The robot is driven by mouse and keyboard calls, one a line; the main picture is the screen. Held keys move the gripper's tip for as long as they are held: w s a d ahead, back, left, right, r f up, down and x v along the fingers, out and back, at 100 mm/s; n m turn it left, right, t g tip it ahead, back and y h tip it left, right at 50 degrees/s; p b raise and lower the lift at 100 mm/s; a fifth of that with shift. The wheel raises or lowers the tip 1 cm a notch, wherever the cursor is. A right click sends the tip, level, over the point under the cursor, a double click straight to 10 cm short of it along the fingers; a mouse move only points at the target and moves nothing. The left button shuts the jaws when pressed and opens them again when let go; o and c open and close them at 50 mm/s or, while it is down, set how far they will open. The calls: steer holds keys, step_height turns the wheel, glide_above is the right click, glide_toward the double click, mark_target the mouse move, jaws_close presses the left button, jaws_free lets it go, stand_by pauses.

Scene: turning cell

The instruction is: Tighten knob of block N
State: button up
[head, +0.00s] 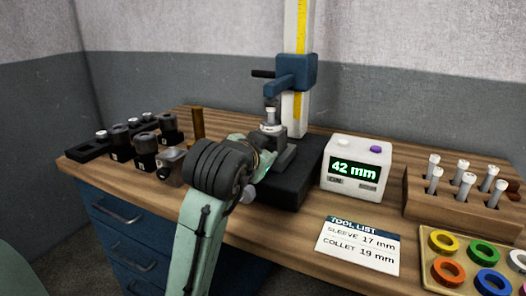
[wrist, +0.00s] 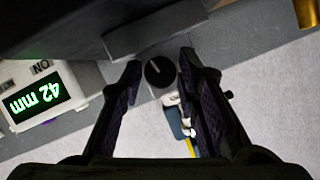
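In the wrist view a round black knob (wrist: 159,71) with a pale line on its face sits on a grey block (wrist: 155,32). My gripper (wrist: 160,66) is open, with one dark finger on each side of the knob and a narrow gap to each. I cannot tell whether the fingertips reach around the knob or stop short of it. No letter N is readable on this block.
The height gauge's blue carriage (head: 291,77) is above the holder. A display box (head: 357,165) reads 42 mm. A tool list card (head: 358,246), a wooden rack (head: 455,202) of white-topped pins and a tray (head: 431,238) of coloured rings are to the right. Black holders (head: 145,150) stand left.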

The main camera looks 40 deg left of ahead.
steer(key=shift+o, duration=1.3)
steer(key=shift+s, duration=0.1)
steer(key=v, duration=1.2)
step_height(320, 180, down, 5)
steer(key=a+n+t+h+p, duration=0.1)
steer(key=a+n+t+p, duration=0.15)
steer(key=n+t, duration=0.2)
steer(key=shift+m, duration=0.45)
steer(key=p+x, duration=0.1)
steer(key=x, duration=0.4)
steer(key=p+x, duration=0.2)
steer(key=x, duration=0.4)
steer(key=shift+w+d+r, duration=0.1)
steer(key=shift+w+d, duration=0.05)
steer(key=shift+w, duration=0.1)
steer(key=shift+c, duration=0.3)
jaws_close()
